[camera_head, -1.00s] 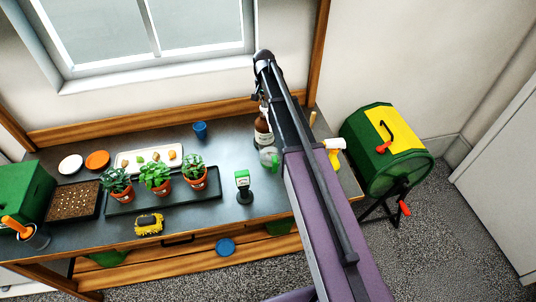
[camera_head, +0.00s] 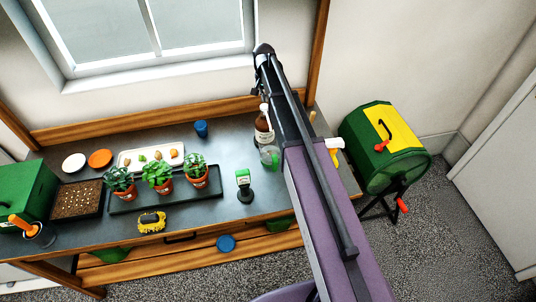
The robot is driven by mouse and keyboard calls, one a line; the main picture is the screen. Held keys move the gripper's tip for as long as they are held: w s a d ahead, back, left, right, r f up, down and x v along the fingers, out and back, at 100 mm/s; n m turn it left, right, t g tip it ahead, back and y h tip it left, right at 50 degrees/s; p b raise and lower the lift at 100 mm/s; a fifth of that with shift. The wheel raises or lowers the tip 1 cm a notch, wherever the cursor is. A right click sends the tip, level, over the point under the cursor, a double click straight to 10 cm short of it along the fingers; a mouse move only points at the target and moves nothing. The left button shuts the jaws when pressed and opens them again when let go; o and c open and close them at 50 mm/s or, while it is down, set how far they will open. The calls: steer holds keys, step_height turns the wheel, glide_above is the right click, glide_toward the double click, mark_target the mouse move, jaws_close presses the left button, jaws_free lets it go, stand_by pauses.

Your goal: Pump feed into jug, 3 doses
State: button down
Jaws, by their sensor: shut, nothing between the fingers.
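A brown bottle with a pale label (camera_head: 263,137) and a whitish top stands near the back right of the bench, partly covered by my arm. A clear greenish vessel (camera_head: 268,158), which looks like the jug, stands just in front of it, its right side hidden by the arm. I cannot tell any liquid level in it. My dark and purple arm reaches up across the bench, its far end above and behind the bottle.
Several potted plants on a dark tray (camera_head: 125,206), a green-topped device (camera_head: 243,183) and a yellow-black object (camera_head: 152,222) lie left of the jug. A spray bottle (camera_head: 335,146) stands right of the arm. A green tumbler (camera_head: 362,160) stands beyond the bench's right end.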

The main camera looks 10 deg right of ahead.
steer(key=shift+r, duration=0.1)
stand_by(0.3)
step_height(320, 180, up, 6)
steer(key=p, duration=0.6)
stand_by(0.6)
steer(key=s+f+n+b, duration=0.2)
steer(key=s+f+b, duration=0.2)
steer(key=s, duration=0.5)
steer(key=s+f+n+b, duration=0.2)
steer(key=s+f+b, duration=0.2)
steer(key=s, duration=0.6)
steer(key=s+f+n+b, duration=0.2)
steer(key=s+f+b, duration=0.2)
steer(key=s, duration=0.6)
steer(key=shift+a+f+b, duration=0.4)
steer(key=shift+a+f, duration=0.05)
steer(key=shift+f, duration=0.05)
